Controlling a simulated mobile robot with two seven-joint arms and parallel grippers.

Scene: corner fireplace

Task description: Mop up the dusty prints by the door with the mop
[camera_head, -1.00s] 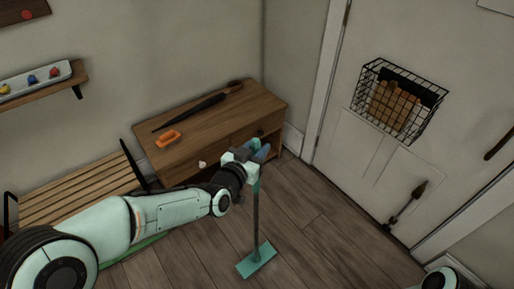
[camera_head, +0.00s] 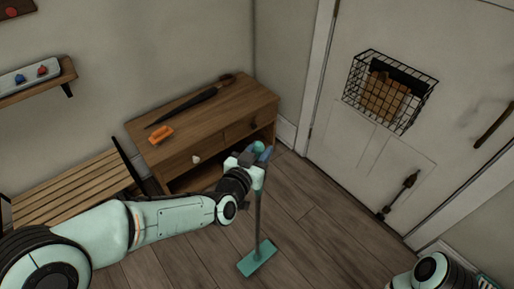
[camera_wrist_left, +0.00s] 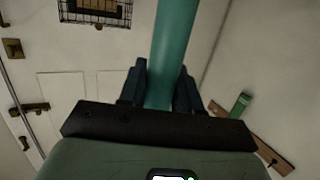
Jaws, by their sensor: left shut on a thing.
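The mop has a thin upright handle (camera_head: 259,212) and a flat teal head (camera_head: 257,259) that appears to rest on the wooden floor. My left gripper (camera_head: 258,160) is shut around the upper handle, in front of the wooden cabinet. In the left wrist view the teal handle (camera_wrist_left: 174,45) runs between the two dark fingers (camera_wrist_left: 160,88). The white door (camera_head: 425,75) stands at the right. I cannot make out dusty prints on the visible floor. Part of my right arm shows at the lower right; its gripper is not visible.
A wooden cabinet (camera_head: 190,135) holds an orange object (camera_head: 161,135) and a long dark umbrella-like item (camera_head: 190,105). A slatted bench (camera_head: 75,190) stands left of it. A wire basket (camera_head: 390,92) hangs on the door. Floor (camera_head: 325,235) between mop and door looks clear.

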